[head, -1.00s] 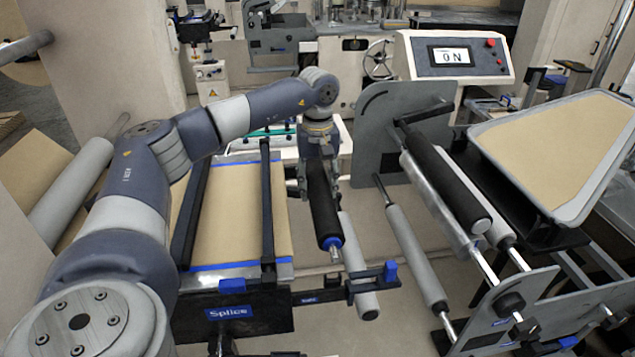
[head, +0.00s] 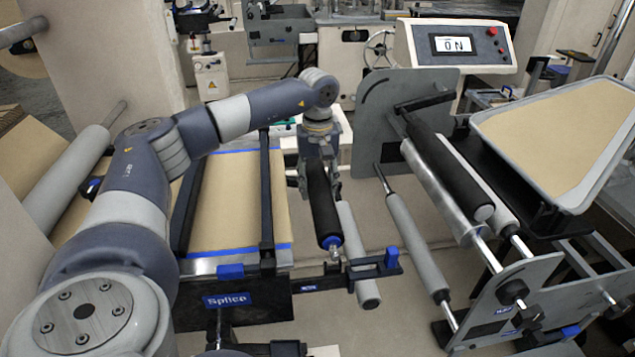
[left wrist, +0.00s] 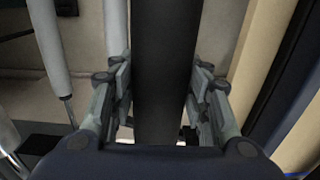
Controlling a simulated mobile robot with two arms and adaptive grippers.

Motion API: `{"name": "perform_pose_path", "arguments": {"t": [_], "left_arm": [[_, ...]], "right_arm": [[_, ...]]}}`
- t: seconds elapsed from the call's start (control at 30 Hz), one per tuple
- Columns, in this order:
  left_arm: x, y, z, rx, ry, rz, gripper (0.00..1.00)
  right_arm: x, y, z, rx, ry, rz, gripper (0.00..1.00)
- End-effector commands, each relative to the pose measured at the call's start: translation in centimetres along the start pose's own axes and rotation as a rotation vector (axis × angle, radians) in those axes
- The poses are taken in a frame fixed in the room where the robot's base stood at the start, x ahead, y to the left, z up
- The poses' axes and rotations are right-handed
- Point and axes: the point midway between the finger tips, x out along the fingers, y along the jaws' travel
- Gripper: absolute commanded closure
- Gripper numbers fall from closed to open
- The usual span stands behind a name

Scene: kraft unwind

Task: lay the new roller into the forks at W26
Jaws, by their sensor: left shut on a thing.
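A black roller (head: 326,208) with a blue collar and a metal end pin hangs lengthwise in my left gripper (head: 317,180). In the left wrist view the fingers (left wrist: 163,85) sit on both sides of the black roller (left wrist: 164,40). Its near end is just above a black bracket (head: 345,276) with blue parts, beside the Splice table. I cannot tell whether the pin touches the bracket. The far end is hidden by the gripper. No W26 label is readable, so I cannot tell which supports are those forks. My right gripper is not in view.
A grey roller (head: 357,255) lies close to the right of the held roller. The splice table (head: 240,256) with brown paper is on the left. Another grey roller (head: 415,243) and a black roller (head: 450,178) are mounted at right. A tray (head: 598,198) stands beyond them.

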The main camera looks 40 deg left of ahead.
Motion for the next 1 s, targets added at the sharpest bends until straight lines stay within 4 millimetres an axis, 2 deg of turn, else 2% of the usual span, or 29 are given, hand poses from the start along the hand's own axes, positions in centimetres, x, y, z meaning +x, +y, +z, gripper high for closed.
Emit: {"name": "perform_pose_path", "arguments": {"t": [0.47,1.0], "left_arm": [[0.1,0.1,0.0,0.0,0.001,0.003,0.99],[2.3,0.1,0.0,0.0,0.001,0.002,0.99]], "right_arm": [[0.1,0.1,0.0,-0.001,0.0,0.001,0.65],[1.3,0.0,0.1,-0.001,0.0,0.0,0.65]]}}
